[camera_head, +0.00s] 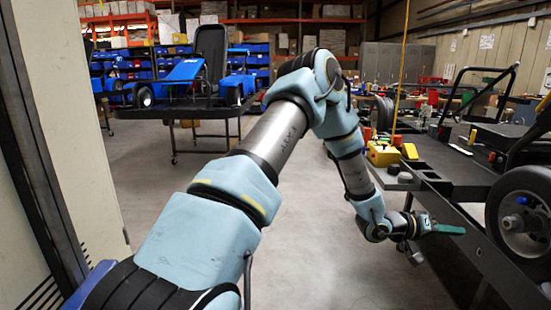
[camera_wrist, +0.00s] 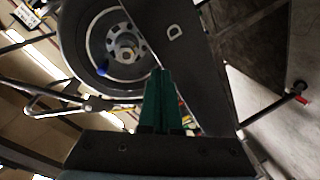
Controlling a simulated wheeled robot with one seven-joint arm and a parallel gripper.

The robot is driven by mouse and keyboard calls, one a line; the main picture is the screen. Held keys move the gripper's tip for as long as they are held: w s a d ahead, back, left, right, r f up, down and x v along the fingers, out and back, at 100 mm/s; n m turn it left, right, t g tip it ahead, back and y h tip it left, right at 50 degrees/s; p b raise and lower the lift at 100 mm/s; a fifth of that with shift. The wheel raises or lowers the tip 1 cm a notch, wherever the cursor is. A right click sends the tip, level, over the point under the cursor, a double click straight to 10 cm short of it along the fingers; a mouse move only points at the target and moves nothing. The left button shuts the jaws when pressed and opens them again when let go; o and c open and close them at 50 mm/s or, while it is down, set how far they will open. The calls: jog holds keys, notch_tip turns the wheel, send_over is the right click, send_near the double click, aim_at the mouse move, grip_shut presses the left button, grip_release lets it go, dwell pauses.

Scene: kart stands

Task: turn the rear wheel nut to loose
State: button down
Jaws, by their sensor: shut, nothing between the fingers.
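The rear wheel (camera_head: 520,215) shows at the right edge of the head view, partly cut off. It also shows in the wrist view (camera_wrist: 88,45) at the upper left. The wheel nut (camera_wrist: 127,54) is a grey nut at the hub centre, and the hub shows in the head view (camera_head: 517,222). My gripper (camera_head: 462,230) has green fingers and is shut and empty. It points right toward the wheel and is apart from it. In the wrist view my gripper (camera_wrist: 161,72) has its tips below and right of the nut. How far off the nut is I cannot tell.
The dark stand (camera_head: 458,185) runs along the right under the kart, close to my gripper. A yellow box (camera_head: 383,154) sits on its near left end. Another kart (camera_head: 190,75) stands on a wheeled table at the back left. The grey floor in the middle is clear.

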aim_at(476, 237)
jog(key=s+d+g+h+b, duration=0.1)
jog(key=s+d, duration=0.3)
jog(key=d, duration=0.6)
jog(key=shift+r+g+h, duration=0.4)
jog(key=shift+r+h, duration=0.05)
jog(key=shift+h, duration=0.05)
jog(key=shift+w+r, duration=0.15)
jog(key=shift+r, duration=0.25)
dwell(0.5)
jog(key=shift+r+b, duration=0.2)
jog(key=shift+b, duration=0.15)
jog(key=shift+s+r, duration=0.3)
jog(key=shift+s, duration=0.05)
jog(key=shift+r, duration=0.5)
jog(key=shift+s+b, duration=0.1)
jog(key=shift+b, duration=0.2)
